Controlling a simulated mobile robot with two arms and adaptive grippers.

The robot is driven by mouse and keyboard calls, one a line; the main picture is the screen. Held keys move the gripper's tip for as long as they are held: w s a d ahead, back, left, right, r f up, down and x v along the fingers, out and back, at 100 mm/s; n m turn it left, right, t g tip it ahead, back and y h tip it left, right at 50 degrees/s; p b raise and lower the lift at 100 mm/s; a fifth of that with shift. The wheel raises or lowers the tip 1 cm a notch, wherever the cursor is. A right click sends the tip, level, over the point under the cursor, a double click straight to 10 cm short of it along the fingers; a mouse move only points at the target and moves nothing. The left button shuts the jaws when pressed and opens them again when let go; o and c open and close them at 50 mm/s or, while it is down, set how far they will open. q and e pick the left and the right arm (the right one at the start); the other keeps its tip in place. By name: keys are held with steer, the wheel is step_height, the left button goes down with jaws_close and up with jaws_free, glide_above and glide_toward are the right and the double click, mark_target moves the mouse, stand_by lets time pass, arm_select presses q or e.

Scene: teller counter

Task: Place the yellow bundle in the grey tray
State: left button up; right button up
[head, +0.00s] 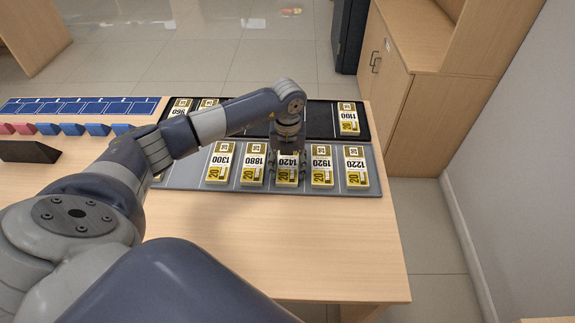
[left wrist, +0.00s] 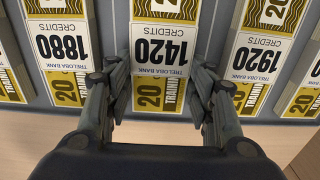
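Yellow-and-white bundles lie in a row in the grey tray (head: 378,188). The bundle marked 1420 (head: 288,176) sits in line with its neighbours and looks level with them. My left gripper (head: 288,163) is down over it, one finger at each long side. In the left wrist view the bundle (left wrist: 162,45) lies between the fingertips (left wrist: 163,82), very close to both. Whether the fingers press on it cannot be told. My right gripper is not in view.
Beside it lie bundles 1880 (head: 253,166) and 1920 (head: 321,167). A black tray (head: 320,117) behind holds bundle 1100 (head: 348,118) and others, partly hidden by my arm. Blue cards (head: 80,107) and a dark wedge (head: 28,152) are left. The counter's front (head: 330,240) is clear.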

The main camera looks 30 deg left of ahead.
mark_target(288, 170)
arm_select(q)
steer(key=o, duration=0.4)
steer(key=shift+r, duration=0.25)
steer(key=shift+w+r, duration=0.1)
steer(key=shift+r, duration=0.25)
step_height(288, 170, up, 11)
steer(key=shift+r+b, duration=0.1)
steer(key=shift+b, duration=0.45)
